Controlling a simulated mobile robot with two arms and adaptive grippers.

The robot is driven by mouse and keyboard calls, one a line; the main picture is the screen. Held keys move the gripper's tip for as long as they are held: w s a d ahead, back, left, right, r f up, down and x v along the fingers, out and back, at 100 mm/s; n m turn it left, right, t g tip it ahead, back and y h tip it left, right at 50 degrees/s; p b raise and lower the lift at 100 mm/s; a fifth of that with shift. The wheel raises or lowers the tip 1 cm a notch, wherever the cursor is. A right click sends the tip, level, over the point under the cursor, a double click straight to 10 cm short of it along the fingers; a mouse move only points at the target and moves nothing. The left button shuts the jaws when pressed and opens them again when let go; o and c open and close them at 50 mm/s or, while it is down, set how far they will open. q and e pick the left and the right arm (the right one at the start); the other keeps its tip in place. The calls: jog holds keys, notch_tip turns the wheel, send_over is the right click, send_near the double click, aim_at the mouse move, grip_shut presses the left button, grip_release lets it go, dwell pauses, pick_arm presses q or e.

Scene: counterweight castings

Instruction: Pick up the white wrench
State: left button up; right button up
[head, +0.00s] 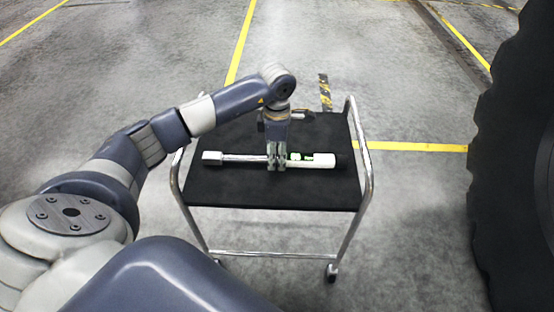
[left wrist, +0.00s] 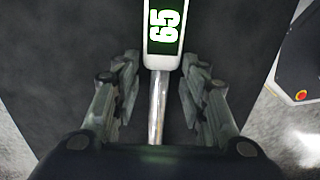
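The white wrench lies across the black top of the cart. In the head view its white handle (head: 324,161) points right, its bare metal shaft points left, and its white head is at the left end. In the left wrist view the handle (left wrist: 163,54) carries a display with bright green-white digits. My left gripper (head: 277,166) points down over the middle of the wrench. The left wrist view shows its fingers (left wrist: 161,84) apart, one on each side of the metal shaft, with a gap on both sides. My right gripper is not in view.
The cart's black top (head: 270,196) is otherwise clear. A silver tubular handle rail (head: 367,170) rises at its right side, with another at the left. A large black tyre (head: 515,170) stands at the far right. The concrete floor around has yellow lines.

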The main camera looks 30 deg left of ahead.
pick_arm(q)
grip_shut()
jog(key=shift+r, duration=0.1)
jog(key=shift+w+r, duration=0.1)
